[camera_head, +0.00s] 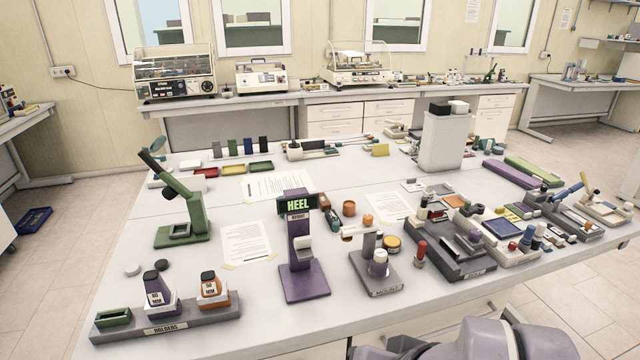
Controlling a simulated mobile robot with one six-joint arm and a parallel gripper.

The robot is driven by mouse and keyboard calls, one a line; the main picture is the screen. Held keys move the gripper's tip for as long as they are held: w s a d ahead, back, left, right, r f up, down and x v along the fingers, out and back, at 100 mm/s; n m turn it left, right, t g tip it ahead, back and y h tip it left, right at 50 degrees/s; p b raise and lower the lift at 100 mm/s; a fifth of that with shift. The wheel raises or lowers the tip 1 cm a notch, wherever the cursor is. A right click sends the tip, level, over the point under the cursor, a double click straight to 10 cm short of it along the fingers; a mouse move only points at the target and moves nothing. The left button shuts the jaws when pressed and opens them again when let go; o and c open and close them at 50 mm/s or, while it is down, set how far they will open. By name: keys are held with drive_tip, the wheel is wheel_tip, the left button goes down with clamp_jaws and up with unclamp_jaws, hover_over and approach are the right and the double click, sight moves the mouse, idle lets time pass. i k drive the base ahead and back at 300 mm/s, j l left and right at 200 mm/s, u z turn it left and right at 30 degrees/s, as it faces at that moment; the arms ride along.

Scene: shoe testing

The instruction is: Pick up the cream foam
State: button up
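I cannot single out the cream foam for certain at this size. Small cream pieces show on the white table (130,255). One cream block (304,247) sits on the purple heel height stand (300,265). Grey-lilac links of my arm show at the bottom edge, right of centre, in front of the table. My gripper's fingers are not visible. Nothing on the table is seen being touched by my arm.
Dark trays of tools (455,250) crowd the right side. A tall white box (443,140) stands at the back right.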

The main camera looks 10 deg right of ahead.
sight(380, 257)
drive_tip(key=i+j+z, duration=0.2)
drive_tip(key=i, duration=0.3)
drive_tip(key=i+j+z, duration=0.2)
drive_tip(key=i, duration=0.3)
drive_tip(key=j, duration=0.1)
